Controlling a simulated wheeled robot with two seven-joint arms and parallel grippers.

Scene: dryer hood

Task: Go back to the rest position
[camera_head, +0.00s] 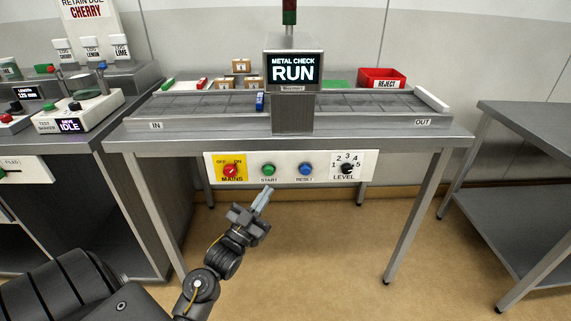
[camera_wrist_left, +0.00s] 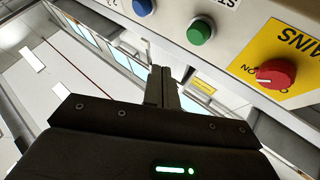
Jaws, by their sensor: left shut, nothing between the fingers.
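My left gripper (camera_head: 265,194) is shut and empty. It points up toward the control panel (camera_head: 257,159) on the front of the metal check table, just below the green START button (camera_head: 268,170). In the left wrist view my shut fingers (camera_wrist_left: 162,88) show below the green button (camera_wrist_left: 199,32), apart from it as far as I can tell. The red MAINS knob (camera_head: 230,170) is to its left, and the blue RESET button (camera_head: 305,169) and black LEVEL knob (camera_head: 347,168) are to its right. The display (camera_head: 293,69) reads "METAL CHECK RUN". My right gripper is not in view.
A blue item (camera_head: 260,101) stands on the conveyor (camera_head: 215,104) at the detector's left side. A red REJECT bin (camera_head: 382,78) is behind the belt. A bench (camera_head: 70,150) with a sieve shaker is at left, a steel table (camera_head: 540,125) at right. Floor between is clear.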

